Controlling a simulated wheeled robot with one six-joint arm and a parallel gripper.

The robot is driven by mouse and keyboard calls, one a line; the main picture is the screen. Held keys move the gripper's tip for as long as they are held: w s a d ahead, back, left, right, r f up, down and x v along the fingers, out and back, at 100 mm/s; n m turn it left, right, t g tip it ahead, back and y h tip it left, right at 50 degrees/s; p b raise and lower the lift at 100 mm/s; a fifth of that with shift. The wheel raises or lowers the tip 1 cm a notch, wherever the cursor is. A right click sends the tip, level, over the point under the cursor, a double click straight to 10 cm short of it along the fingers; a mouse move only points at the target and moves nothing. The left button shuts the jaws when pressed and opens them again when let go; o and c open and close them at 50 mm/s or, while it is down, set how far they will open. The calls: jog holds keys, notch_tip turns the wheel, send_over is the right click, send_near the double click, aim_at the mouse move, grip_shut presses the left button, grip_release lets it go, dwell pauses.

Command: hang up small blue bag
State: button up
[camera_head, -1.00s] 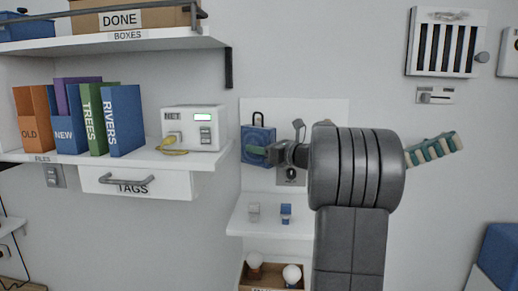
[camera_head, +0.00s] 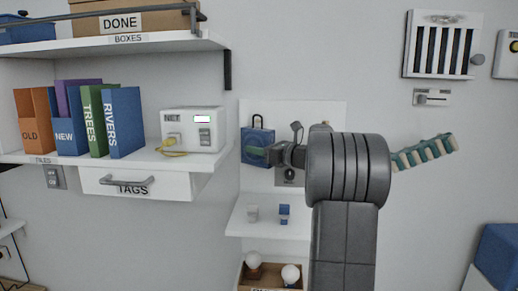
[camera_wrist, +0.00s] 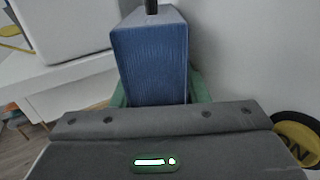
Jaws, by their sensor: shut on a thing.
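The small blue bag (camera_head: 258,146) has a dark loop handle on top and is upright in front of the white back panel, left of my arm. My gripper (camera_head: 256,152) is shut on it from the right, with a green finger across its side. In the wrist view the bag (camera_wrist: 152,62) fills the upper middle, between the green fingers (camera_wrist: 158,98), with its handle at the top edge. Whether the loop sits on any hook cannot be told.
A white box marked NET (camera_head: 194,130) with a yellow cable stands on the shelf to the left. A small shelf (camera_head: 268,228) below holds a white and a blue item. Bulbs lie in a bin (camera_head: 270,284) underneath. A white vent (camera_head: 443,45) is on the wall at right.

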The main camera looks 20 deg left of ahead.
jog(key=shift+w+f, duration=0.15)
jog(key=shift+f, duration=0.15)
jog(key=o, duration=1)
jog(key=shift+w, duration=0.15)
jog(key=shift+o, duration=1)
jog(key=shift+r, duration=0.1)
jog(key=shift+s+d, duration=0.1)
jog(key=shift+s, duration=0.1)
